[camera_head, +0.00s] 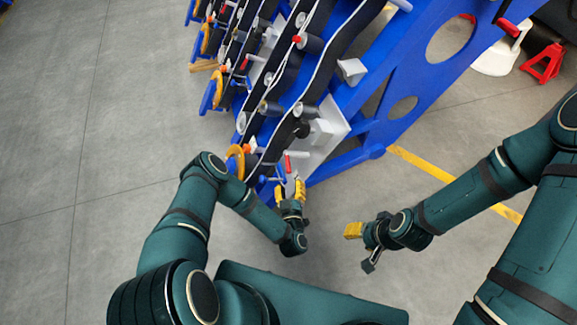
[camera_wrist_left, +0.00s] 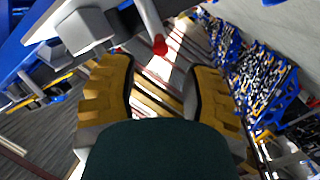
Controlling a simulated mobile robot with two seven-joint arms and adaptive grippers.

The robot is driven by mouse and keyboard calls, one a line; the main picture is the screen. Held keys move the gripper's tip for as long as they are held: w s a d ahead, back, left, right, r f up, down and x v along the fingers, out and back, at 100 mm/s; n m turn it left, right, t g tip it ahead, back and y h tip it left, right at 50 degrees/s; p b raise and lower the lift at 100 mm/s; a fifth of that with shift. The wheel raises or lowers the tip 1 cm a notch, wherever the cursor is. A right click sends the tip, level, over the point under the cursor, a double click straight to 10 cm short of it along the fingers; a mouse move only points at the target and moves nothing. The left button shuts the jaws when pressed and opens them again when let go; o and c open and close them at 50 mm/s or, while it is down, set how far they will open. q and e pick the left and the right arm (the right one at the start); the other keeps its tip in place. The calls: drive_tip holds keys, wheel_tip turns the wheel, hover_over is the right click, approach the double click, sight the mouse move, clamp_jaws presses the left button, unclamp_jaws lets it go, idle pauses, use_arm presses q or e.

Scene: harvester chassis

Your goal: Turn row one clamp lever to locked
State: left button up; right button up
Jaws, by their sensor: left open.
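A lever with a red tip (camera_head: 288,162) stands on the near end of the blue chassis, by a light grey plate; I take it for the row one clamp lever. In the left wrist view its red tip (camera_wrist_left: 159,45) and grey shaft show just beyond the fingertips, roughly between them. My left gripper (camera_head: 289,190) is open and empty, its yellow fingers pointing up at the lever, apart from it as far as I can tell. Whether the lever is locked I cannot tell. My right gripper (camera_head: 359,246) hangs over bare floor, away from the chassis; its jaw state is unclear.
The blue chassis (camera_head: 362,84) carries dark belts and rollers, with other red-tipped levers (camera_head: 297,40) farther up. An orange ring (camera_head: 235,158) sits left of the near lever. A red jack stand (camera_head: 543,64) stands at the upper right. The floor at left is clear.

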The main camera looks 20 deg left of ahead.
sight(288, 163)
use_arm(q)
drive_tip(key=b+x, duration=0.2)
drive_tip(key=x, duration=0.7)
drive_tip(key=shift+w+a, duration=0.2)
drive_tip(key=shift+w, duration=0.15)
